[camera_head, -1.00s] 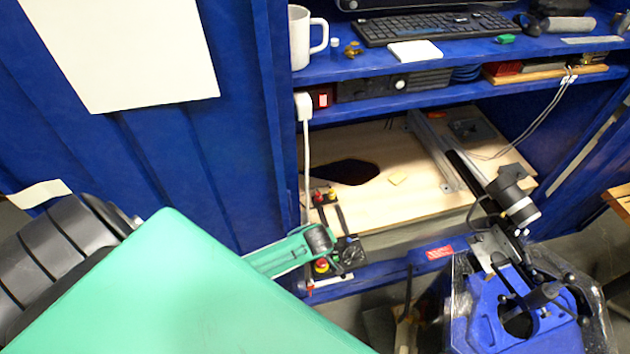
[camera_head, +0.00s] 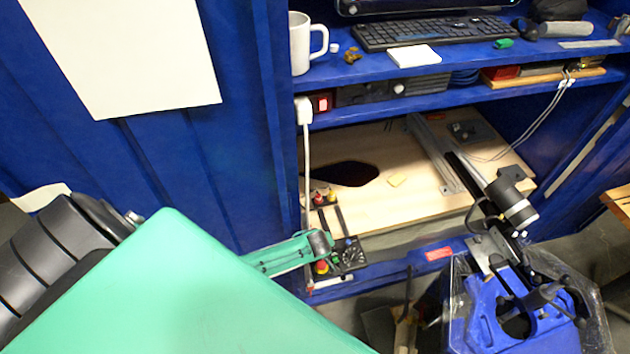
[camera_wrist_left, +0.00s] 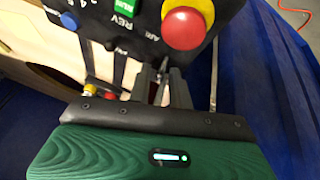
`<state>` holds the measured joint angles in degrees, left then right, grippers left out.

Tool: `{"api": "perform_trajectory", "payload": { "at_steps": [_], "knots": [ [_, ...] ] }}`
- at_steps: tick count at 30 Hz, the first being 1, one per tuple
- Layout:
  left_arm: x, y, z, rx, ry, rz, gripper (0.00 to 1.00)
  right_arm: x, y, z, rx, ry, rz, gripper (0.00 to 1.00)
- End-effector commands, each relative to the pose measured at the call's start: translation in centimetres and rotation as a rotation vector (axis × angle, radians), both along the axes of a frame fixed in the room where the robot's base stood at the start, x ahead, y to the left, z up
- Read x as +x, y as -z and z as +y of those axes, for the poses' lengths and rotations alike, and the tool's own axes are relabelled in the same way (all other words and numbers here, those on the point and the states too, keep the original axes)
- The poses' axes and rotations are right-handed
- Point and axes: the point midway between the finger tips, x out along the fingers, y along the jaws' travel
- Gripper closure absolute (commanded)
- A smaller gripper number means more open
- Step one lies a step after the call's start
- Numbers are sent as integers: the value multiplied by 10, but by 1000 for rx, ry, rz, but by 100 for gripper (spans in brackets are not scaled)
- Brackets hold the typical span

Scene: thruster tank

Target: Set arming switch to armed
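The black control panel (camera_head: 348,254) sits at the front edge of the wooden shelf in the head view. In the left wrist view the panel (camera_wrist_left: 112,32) fills the top, with "REV" lettering, a green display and a red mushroom button (camera_wrist_left: 187,25) with a yellow collar. A small switch lever (camera_wrist_left: 162,70) seems to stand at the panel's lower edge, partly hidden by my fingers. My left gripper (camera_wrist_left: 158,72) has its two dark fingers apart at the panel's lower edge; I cannot tell whether they touch the lever. My left gripper (camera_head: 320,242) also shows above the panel's button. My right gripper is out of view.
A second small panel with red and yellow buttons (camera_head: 322,197) lies behind on the wooden board (camera_head: 420,190). A white cable (camera_head: 306,170) hangs by the blue post. A blue fixture with a black motor (camera_head: 512,205) stands at right. Shelves with mug and keyboard are above.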

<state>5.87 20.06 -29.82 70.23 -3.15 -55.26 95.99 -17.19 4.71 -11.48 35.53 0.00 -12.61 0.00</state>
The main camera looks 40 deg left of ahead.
Motion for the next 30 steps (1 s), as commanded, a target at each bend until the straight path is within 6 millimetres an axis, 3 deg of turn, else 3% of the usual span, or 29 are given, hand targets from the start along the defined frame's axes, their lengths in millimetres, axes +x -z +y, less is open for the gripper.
{"api": "perform_trajectory", "payload": {
  "at_steps": [1,4,20,30],
  "knots": [
    [0,0,0,0,0,0,83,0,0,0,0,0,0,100],
    [0,0,0,0,0,0,100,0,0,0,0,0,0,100],
    [-4,4,-4,57,-3,-51,100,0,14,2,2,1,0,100],
    [-9,10,-9,196,-5,-168,100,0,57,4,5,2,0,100]
  ]
}}
